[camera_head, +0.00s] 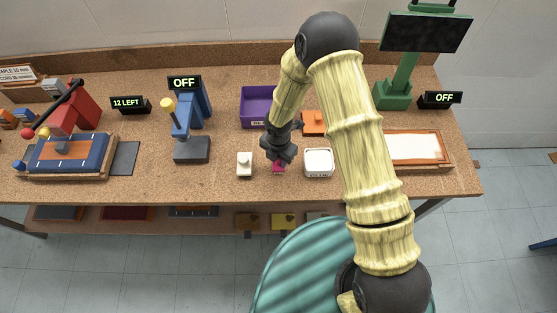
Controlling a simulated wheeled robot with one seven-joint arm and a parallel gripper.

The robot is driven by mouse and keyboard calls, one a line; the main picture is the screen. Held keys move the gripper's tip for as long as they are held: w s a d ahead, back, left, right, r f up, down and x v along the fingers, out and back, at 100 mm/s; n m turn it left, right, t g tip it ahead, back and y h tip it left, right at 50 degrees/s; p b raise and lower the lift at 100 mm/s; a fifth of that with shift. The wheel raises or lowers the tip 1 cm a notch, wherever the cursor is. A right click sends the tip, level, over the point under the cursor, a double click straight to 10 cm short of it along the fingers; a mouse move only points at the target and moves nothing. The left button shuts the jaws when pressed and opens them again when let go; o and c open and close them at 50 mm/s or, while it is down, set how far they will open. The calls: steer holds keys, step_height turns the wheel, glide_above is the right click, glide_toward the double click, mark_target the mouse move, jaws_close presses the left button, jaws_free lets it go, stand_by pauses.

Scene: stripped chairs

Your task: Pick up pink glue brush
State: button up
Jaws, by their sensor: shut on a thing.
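The pink glue brush (278,168) is a small dark pink piece near the front of the brown workbench. Only its lower part shows below my gripper (278,159). My gripper points down and is shut on the pink glue brush, and it hides the upper part. I cannot tell whether the brush touches the bench top.
A white bottle-like object (244,164) stands close on the left, and a white square container (318,162) close on the right. A purple bin (257,105) and an orange object (313,123) are behind. A blue device (192,130) stands further left, a white-topped tray (418,149) right.

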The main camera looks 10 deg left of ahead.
step_height(320, 180, up, 10)
steer(key=shift+f+b, duration=0.1)
steer(key=shift+b, duration=0.6)
steer(key=o, duration=0.6)
steer(key=c, duration=0.4)
